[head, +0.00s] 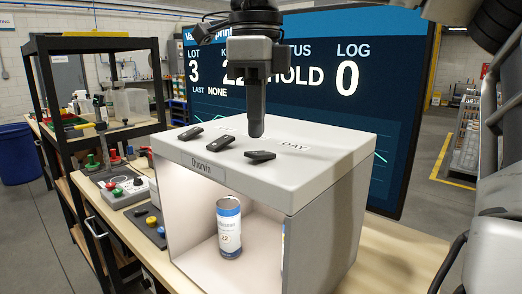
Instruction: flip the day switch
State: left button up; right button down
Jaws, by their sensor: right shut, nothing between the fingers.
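The white printer box (335,150) has several small black switches on its top. The switch beside the printed word DAY (295,147) is the rightmost one, the day switch (260,156). It looks slightly tilted. A middle switch (217,141) and a left switch (191,133) lie further left. My right gripper (257,134) points straight down, shut and empty, with its tips just behind the day switch in the picture. I cannot tell whether they touch the box top. My left gripper is not in view.
A can (229,228) with a blue and white label stands inside the lit box opening. A large screen (395,100) reading HOLD stands behind. A panel with coloured buttons (128,189) lies left of the box. Bare wooden table (400,255) shows at right.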

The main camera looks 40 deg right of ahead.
aim_at(257, 153)
jog(key=shift+f+b, duration=0.95)
jog(key=shift+f, duration=0.55)
dwell(0.6)
jog(key=shift+r, duration=0.1)
notch_tip(257, 153, up, 3)
jog(key=p, duration=0.3)
jog(key=shift+r+p, duration=0.3)
jog(key=shift+r, duration=1.65)
jog(key=shift+f, duration=0.1)
